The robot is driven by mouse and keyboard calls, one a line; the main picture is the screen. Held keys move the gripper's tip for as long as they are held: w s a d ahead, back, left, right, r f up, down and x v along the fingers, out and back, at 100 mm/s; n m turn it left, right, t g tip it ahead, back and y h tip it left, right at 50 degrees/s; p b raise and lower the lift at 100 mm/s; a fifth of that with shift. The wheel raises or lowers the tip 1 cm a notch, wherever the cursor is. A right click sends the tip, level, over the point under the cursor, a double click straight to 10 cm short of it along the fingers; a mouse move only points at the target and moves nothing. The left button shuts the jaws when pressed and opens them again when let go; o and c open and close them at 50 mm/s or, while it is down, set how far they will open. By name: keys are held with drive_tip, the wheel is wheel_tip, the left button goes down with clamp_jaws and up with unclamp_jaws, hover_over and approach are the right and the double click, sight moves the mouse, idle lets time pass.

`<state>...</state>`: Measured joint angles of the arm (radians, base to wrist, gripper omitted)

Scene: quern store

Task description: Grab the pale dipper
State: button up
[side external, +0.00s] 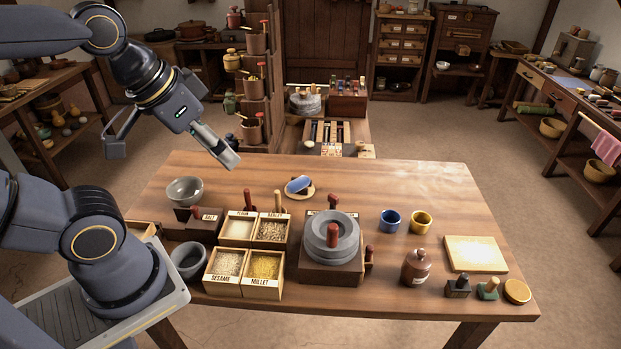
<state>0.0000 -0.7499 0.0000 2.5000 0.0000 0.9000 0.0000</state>
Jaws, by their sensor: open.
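My gripper (172,155) is open and empty, raised above the back left of the table (400,190), its fingers spread wide. No dipper with a clearly pale look can be told apart. Upright handles stand at the grain boxes: a red one (248,199) at the flour box (238,229) and a brown one (277,201) at the barley box (270,230). A dark handle (196,213) stands at the salt box (208,229). Whatever lies below these handles is hidden. My gripper is apart from all of them, above and behind.
A grey bowl (185,190) and a dark bowl (189,259) stand at left. The sesame (225,264) and millet (263,267) boxes are in front. A stone quern (346,240), cups (390,221) and a brown jar (416,267) stand rightward. The back right is clear.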

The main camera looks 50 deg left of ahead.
drive_tip(key=c, duration=0.3)
drive_tip(key=n+g+y, duration=0.2)
drive_tip(key=n+y, duration=0.1)
drive_tip(key=n, duration=0.4)
hover_over(276, 198)
drive_tip(key=s+d, duration=0.3)
drive_tip(key=s, duration=0.1)
wheel_tip(276, 198, down, 20)
drive_tip(key=x, duration=1.1)
drive_tip(key=shift+s+f, duration=0.2)
drive_tip(key=shift+f, duration=0.05)
drive_tip(key=shift+d+x, duration=0.2)
drive_tip(key=shift+x, duration=1.3)
drive_tip(key=shift+d+x, duration=0.2)
drive_tip(key=shift+x, duration=1.3)
